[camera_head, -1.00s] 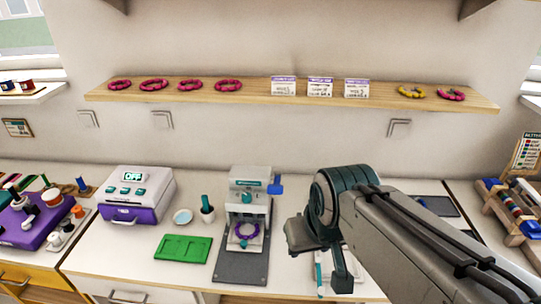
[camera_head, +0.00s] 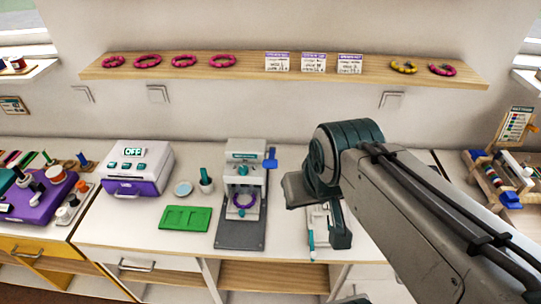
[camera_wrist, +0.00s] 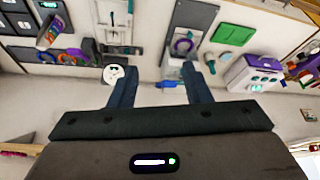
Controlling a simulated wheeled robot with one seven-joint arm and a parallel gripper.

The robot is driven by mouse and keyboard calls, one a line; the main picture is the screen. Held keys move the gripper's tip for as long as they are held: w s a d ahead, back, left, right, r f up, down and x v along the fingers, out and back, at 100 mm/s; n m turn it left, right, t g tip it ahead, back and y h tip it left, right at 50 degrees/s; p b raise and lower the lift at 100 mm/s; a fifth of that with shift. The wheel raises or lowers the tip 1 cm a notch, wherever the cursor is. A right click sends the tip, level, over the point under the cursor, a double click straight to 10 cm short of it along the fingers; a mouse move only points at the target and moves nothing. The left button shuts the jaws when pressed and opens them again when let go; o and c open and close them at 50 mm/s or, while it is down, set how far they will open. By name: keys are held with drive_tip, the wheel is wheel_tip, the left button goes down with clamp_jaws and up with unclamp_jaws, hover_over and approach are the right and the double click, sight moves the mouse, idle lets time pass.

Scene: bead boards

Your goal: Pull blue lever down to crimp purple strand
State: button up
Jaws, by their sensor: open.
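The crimp press (camera_head: 246,150) stands on a dark grey base on the counter in the head view. Its blue lever (camera_head: 270,158) sticks out at the upper right of the press and is raised. The purple strand (camera_head: 243,207) lies as a ring in the press under its head. In the wrist view, the scene is inverted; the lever (camera_wrist: 170,84) and strand (camera_wrist: 183,46) show near one finger. My gripper (camera_wrist: 158,72) is open and empty, its two dark fingers apart. In the head view my arm is right of the press, and the fingertips are not clear there.
A green tray (camera_head: 185,218), a small dish (camera_head: 183,189) and a white-and-purple machine (camera_head: 138,168) reading OFF stand left of the press. A white tool (camera_head: 318,222) lies partly behind my arm. A wooden shelf (camera_head: 250,74) runs above.

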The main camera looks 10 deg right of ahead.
drive_tip(key=shift+f, duration=0.2)
drive_tip(key=c, duration=0.8)
drive_tip(key=shift+g, duration=0.4)
drive_tip(key=f+b, duration=0.4)
drive_tip(key=f, duration=0.1)
drive_tip(key=f+b, duration=0.3)
drive_tip(key=shift+w+f, duration=0.25)
drive_tip(key=shift+w, duration=0.05)
clamp_jaws()
drive_tip(key=shift+r, duration=0.2)
drive_tip(key=shift+s, duration=0.1)
